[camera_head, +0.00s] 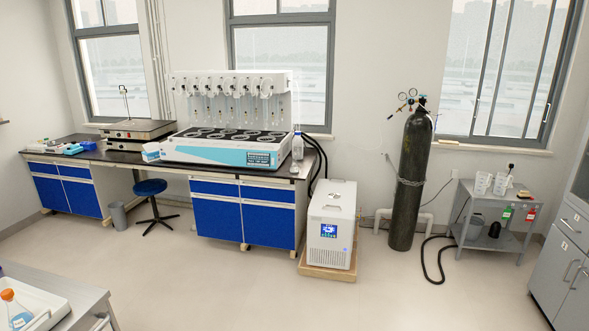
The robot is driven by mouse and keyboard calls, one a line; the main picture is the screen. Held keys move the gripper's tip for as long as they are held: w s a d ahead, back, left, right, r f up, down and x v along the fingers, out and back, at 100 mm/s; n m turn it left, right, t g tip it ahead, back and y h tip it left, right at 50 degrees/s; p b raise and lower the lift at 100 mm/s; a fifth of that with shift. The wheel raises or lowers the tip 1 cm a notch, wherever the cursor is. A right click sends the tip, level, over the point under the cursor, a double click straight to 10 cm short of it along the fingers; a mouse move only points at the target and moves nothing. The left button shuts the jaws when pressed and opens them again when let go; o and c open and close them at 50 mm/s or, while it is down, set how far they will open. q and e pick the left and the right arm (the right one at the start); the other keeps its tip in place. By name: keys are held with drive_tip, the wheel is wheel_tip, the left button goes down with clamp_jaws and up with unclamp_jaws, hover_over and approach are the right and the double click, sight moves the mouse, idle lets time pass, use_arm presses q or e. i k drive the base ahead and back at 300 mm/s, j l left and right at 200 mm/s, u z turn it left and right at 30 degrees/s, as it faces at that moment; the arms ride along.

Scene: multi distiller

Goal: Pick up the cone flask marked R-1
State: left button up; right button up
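A cone flask (17,312) with an orange cap and blue liquid stands in a white tray (62,303) at the bottom left corner. The left picture edge cuts off part of the tray. Any marking on the flask is too small to read, so I cannot tell whether it is R-1. The tray rests on a grey table or cart (92,299) that is only partly in view. Neither of my grippers is in view.
A lab bench (130,153) along the back wall bears a multi distiller (222,148). A blue stool (151,187), a white chiller (330,225), a dark gas cylinder (411,180) and a grey cart (485,215) stand on the floor. The middle floor is clear.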

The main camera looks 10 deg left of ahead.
sight(293, 167)
drive_tip(key=i+u, duration=0.4)
drive_tip(key=i, duration=1.55)
drive_tip(key=i+j, duration=0.1)
drive_tip(key=i, duration=1.5)
